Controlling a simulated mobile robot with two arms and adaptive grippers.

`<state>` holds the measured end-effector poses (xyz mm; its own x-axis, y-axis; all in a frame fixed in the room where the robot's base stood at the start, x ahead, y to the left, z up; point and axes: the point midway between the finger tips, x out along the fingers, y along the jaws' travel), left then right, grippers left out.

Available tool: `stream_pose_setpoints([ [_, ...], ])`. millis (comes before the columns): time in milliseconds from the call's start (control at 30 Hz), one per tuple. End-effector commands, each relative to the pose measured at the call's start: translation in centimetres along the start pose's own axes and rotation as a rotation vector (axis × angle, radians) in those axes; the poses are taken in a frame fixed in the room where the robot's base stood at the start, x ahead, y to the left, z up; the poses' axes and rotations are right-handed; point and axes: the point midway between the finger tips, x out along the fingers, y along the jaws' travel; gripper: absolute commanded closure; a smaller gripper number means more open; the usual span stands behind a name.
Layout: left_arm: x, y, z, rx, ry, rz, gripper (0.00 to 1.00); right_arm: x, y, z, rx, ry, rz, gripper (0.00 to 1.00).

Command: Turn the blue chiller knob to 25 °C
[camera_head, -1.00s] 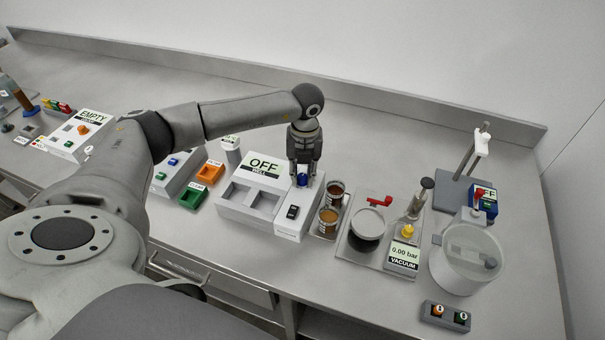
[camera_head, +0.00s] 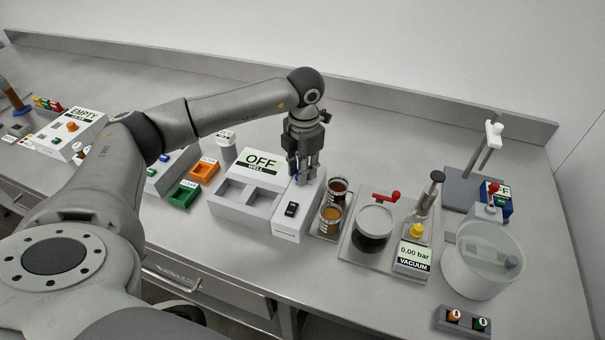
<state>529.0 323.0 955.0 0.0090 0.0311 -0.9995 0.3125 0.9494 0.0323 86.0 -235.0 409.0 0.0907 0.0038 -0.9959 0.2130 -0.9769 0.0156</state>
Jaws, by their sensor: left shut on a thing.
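The white chiller unit (camera_head: 250,200) stands on the bench in the middle, with a display (camera_head: 262,161) reading OFF and two square wells. A narrower white panel (camera_head: 287,228) with a black switch (camera_head: 291,209) forms its right side. My left gripper (camera_head: 302,178) points down over the back of this panel, its fingers shut on the blue knob. The fingers hide the knob almost entirely, so its angle cannot be read. My right gripper is not in view.
Two jars, one dark (camera_head: 336,190) and one amber (camera_head: 330,220), stand close to the panel's right. Beyond are a vacuum unit (camera_head: 412,258) reading 0.00 bar and a clear tank (camera_head: 481,262). Orange (camera_head: 204,171) and green (camera_head: 183,194) trays lie left.

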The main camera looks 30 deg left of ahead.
Motion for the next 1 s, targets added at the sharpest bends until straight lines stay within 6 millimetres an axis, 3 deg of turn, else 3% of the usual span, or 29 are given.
stream_pose_setpoints([
  [300,0.2,0.1,0.1,0.3,-0.015,0.002,1.0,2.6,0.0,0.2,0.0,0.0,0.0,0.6],
  [1000,0.1,0.1,0.0,0.963,-0.037,0.005,1.0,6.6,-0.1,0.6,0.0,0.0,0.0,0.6],
])
